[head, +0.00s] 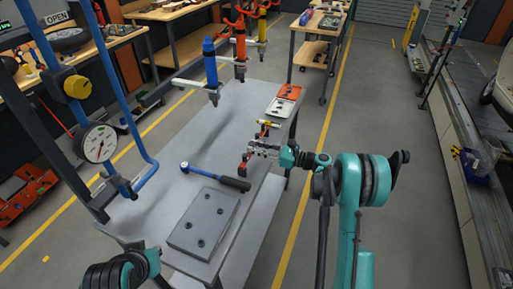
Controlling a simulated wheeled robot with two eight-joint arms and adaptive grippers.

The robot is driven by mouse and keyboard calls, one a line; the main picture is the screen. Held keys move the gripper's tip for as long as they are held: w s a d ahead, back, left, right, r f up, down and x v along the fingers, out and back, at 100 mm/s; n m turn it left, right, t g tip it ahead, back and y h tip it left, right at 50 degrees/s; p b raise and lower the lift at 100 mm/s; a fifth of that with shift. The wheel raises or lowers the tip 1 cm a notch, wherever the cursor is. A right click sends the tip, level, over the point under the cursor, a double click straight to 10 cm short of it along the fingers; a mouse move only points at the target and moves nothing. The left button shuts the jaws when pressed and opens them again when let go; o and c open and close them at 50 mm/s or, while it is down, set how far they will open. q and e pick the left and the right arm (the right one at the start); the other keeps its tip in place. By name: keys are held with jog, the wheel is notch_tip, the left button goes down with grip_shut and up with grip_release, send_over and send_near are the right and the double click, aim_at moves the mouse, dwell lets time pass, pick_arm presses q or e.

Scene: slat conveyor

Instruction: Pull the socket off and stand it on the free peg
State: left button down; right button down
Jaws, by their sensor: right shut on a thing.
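My right gripper (252,156) has red pads and is above the right side of the grey table (222,122). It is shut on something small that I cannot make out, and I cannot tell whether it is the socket. A wrench (215,178) with a blue shaft and a black handle lies on the table, its handle end just below and left of my right gripper in the picture. A grey plate (210,216) with several dark round spots lies near the table's front; I cannot tell which are pegs. My left gripper is out of view.
A blue driver (210,68), an orange driver (239,47) and a yellow driver (262,22) hang over the table's far end. An orange-and-white tray (285,100) lies at the far right edge. A dial gauge (97,144) stands at the left. The table's middle is clear.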

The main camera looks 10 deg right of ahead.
jog(key=shift+f, duration=0.15)
jog(key=c, duration=1.2)
grip_release()
jog(key=v, duration=1.2)
jog(key=shift+a, duration=0.1)
